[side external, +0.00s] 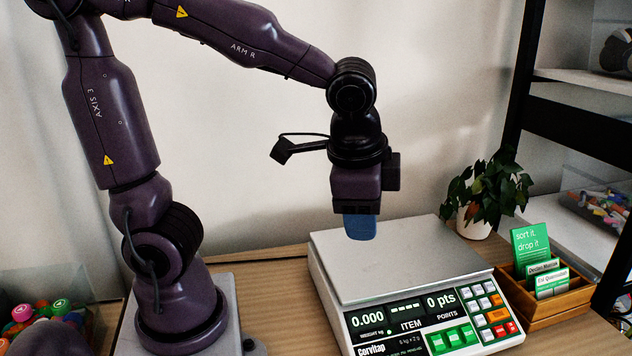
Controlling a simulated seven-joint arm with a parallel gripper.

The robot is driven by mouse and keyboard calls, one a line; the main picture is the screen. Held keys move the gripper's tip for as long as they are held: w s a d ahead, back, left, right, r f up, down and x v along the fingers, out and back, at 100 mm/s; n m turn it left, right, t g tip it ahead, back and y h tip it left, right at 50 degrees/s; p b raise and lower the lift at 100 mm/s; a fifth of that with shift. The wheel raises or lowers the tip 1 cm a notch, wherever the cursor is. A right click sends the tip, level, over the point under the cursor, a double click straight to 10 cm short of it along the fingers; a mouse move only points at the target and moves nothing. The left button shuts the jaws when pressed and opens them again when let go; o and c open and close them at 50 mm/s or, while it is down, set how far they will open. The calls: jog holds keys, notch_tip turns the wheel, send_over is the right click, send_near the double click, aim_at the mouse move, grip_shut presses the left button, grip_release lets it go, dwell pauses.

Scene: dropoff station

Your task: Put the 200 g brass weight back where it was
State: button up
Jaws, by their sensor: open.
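I see no brass weight in the side external view. My gripper (361,228) is above the back left part of the scale's bare metal plate (405,270), pointing down, with a blue fingertip showing. It is open, seen edge-on, so one finger hides the other. Nothing shows below the fingertip. The scale (410,315) reads 0.000 weight and 0 pts, with dashes under item.
A potted plant (487,193) stands behind the scale at the right. A wooden box (560,310) with green and white cards is to its right. A black-framed shelf (580,125) stands far right. A clear bin with colourful caps (45,312) is at the left.

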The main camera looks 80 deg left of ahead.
jog(key=s+a+r+n+t+h, duration=0.2)
jog(key=s+r+n+t, duration=0.1)
jog(key=s+r+n, duration=0.1)
jog(key=shift+s+a+n, duration=0.2)
jog(key=shift+s+n, duration=0.5)
jog(key=shift+s, duration=0.15)
